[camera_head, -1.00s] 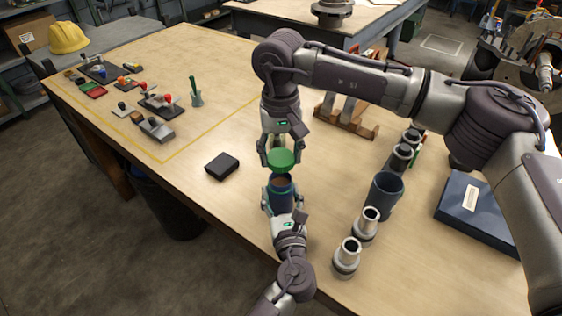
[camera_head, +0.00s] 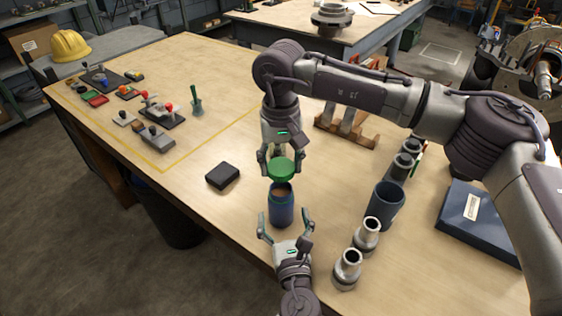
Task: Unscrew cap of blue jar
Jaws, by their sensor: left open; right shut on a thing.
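The blue jar (camera_head: 281,208) stands upright on the table. Its top is open and brownish contents show inside. The green cap (camera_head: 281,170) is held just above and behind the jar's mouth, apart from it. My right gripper (camera_head: 280,160) comes from above and behind and is shut on the green cap. My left gripper (camera_head: 286,226) is open and empty in front of the jar, its fingers spread to either side and clear of it.
A black box (camera_head: 222,175) lies left of the jar. Grey metal fittings (camera_head: 347,268) and a dark blue cup (camera_head: 386,203) stand to the right. A dark blue case (camera_head: 480,222) lies farther right. Small tools fill the far left.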

